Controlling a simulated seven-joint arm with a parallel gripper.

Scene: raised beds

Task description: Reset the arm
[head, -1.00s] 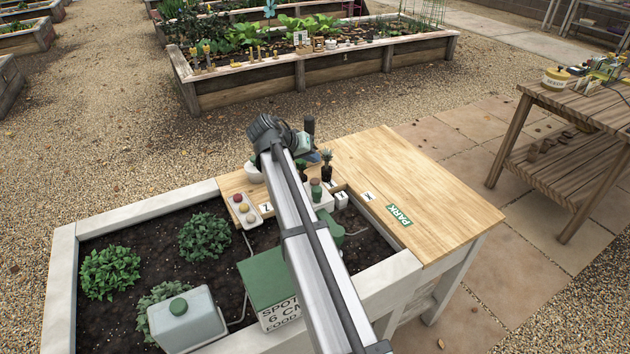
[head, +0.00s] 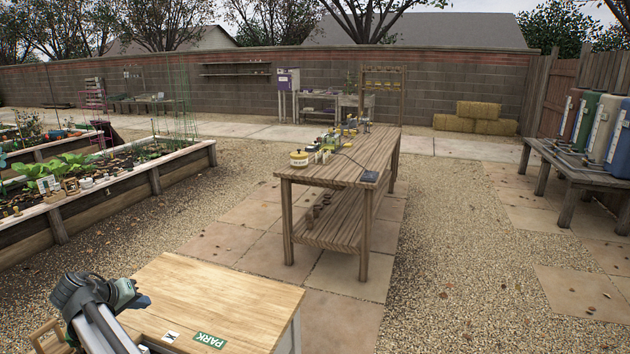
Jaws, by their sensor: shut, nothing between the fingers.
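My arm rises from the bottom left of the head view, its bend beside the left edge of the wooden worktop (head: 215,290). My gripper (head: 138,302) shows small at the end of the arm, over the worktop's left side. It is shut and empty; its fingertips are hard to make out. A green PARK label (head: 210,340) lies on the worktop's near part, to the right of the gripper. A small white card with a black mark (head: 170,337) lies left of the label.
A slatted wooden bench (head: 340,165) with jars and tools stands beyond the worktop. A planted raised bed (head: 105,200) is at the left. Colored barrels (head: 590,125) stand on a table at the right. Gravel and paving between them are open. The worktop's far part is bare.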

